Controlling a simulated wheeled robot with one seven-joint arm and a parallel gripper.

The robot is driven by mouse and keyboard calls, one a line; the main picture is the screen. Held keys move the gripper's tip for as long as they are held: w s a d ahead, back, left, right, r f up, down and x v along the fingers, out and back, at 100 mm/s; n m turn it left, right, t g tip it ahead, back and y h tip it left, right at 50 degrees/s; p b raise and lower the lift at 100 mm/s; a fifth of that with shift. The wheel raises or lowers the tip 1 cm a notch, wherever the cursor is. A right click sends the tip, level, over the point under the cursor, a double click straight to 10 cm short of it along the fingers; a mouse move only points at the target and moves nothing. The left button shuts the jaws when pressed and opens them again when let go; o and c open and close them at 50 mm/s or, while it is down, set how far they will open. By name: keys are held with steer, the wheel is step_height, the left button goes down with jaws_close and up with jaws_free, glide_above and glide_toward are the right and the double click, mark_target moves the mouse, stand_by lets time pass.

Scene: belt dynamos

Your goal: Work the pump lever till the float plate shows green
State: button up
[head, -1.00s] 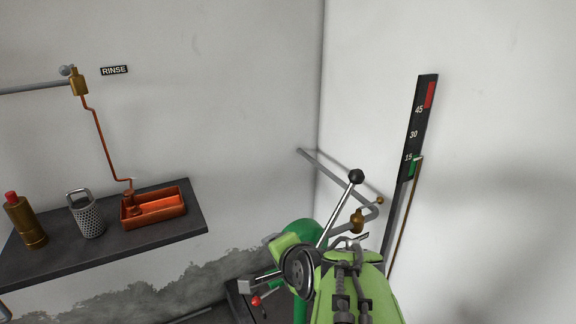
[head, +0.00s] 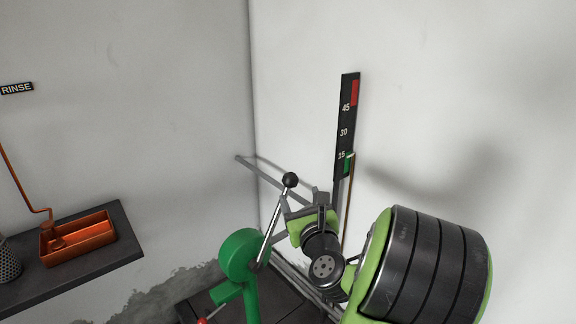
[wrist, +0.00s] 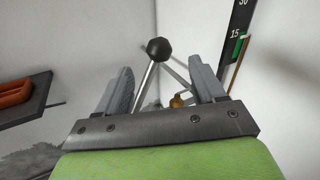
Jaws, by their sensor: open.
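The pump lever (head: 269,229) is a steel rod with a black ball knob (head: 290,180), leaning up and right from a green pump body (head: 244,255). My gripper (head: 303,200) is open beside the upper rod, just below knob height. In the wrist view the lever knob (wrist: 158,50) and rod show between my two spread fingers (wrist: 162,80). I cannot tell how deep the rod sits between them; nothing is gripped. The dark float plate (head: 345,130) on the right wall is marked 15, 30, 45. A green patch (head: 348,164) shows near 15 and a red one (head: 354,93) at the top.
A grey shelf (head: 112,248) with an orange tray (head: 78,238) is on the left wall under a RINSE sign (head: 17,88). A grey pipe (head: 258,171) runs in the corner behind the lever. A thin brown rod (head: 348,212) stands below the float plate.

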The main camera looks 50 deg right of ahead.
mark_target(288, 175)
steer(key=p+x, duration=0.7)
steer(key=x, duration=0.4)
steer(key=shift+w+a+f, duration=0.1)
steer(key=shift+w+f, duration=0.1)
steer(key=shift+w+d+f, duration=0.15)
steer(key=shift+w+d, duration=0.25)
jaws_close()
